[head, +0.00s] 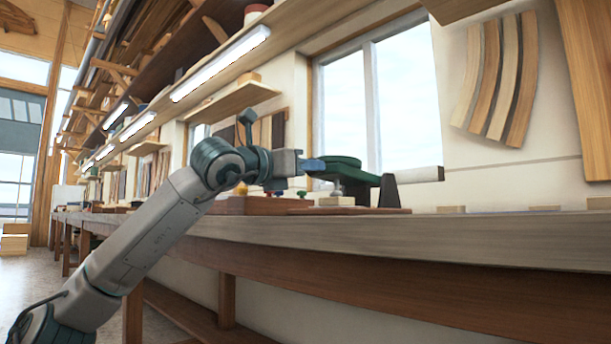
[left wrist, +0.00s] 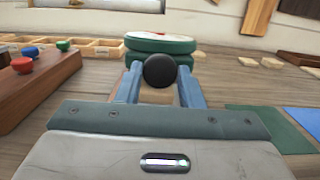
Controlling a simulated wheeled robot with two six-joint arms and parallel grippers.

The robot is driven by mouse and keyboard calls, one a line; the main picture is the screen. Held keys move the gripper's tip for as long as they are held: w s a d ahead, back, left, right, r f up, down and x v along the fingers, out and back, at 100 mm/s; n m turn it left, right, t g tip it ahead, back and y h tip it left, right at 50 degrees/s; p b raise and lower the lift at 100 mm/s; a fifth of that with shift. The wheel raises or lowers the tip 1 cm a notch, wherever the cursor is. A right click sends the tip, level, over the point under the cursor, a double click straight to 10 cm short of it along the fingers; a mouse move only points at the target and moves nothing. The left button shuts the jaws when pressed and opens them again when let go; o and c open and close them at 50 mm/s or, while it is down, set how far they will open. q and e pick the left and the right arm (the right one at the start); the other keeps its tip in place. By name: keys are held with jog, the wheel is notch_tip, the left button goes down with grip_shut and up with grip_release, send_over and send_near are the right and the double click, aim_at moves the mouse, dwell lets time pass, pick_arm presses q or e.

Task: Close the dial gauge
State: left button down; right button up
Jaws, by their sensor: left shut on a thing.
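The dial gauge (head: 338,161) is a round green body on the bench by the window. In the left wrist view its green rounded casing (left wrist: 160,46) has a pale top with a trace of red. A black round knob (left wrist: 160,70) stands in front of the casing. My left gripper (head: 317,165) reaches in from the left at the gauge's height. Its two blue fingers (left wrist: 160,84) are shut on the black knob. The knob hides part of the casing, and the dial face cannot be read. My right gripper is not in view.
A long wooden bench (head: 480,232) runs under the window. A brown block with red, blue and green knobs (left wrist: 38,88) stands left of the gripper. A dark green support with a pale cylinder (head: 417,174) stands right of the gauge. Flat green and blue sheets (left wrist: 272,128) lie at right.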

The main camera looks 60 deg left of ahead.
pick_arm(q)
jog(key=shift+f+t+b, duration=0.5)
jog(key=shift+f+b, duration=0.55)
jog(key=shift+b, duration=0.2)
jog(key=shift+d, duration=0.1)
jog(key=c, duration=1)
grip_release()
jog(key=shift+f, duration=0.1)
jog(key=shift+s, duration=0.1)
jog(key=b+v, duration=0.1)
jog(key=v, duration=0.9)
jog(key=shift+s+f+b, duration=0.2)
jog(key=shift+s+b, duration=0.05)
jog(key=shift+b, duration=0.15)
jog(key=shift+d, duration=0.1)
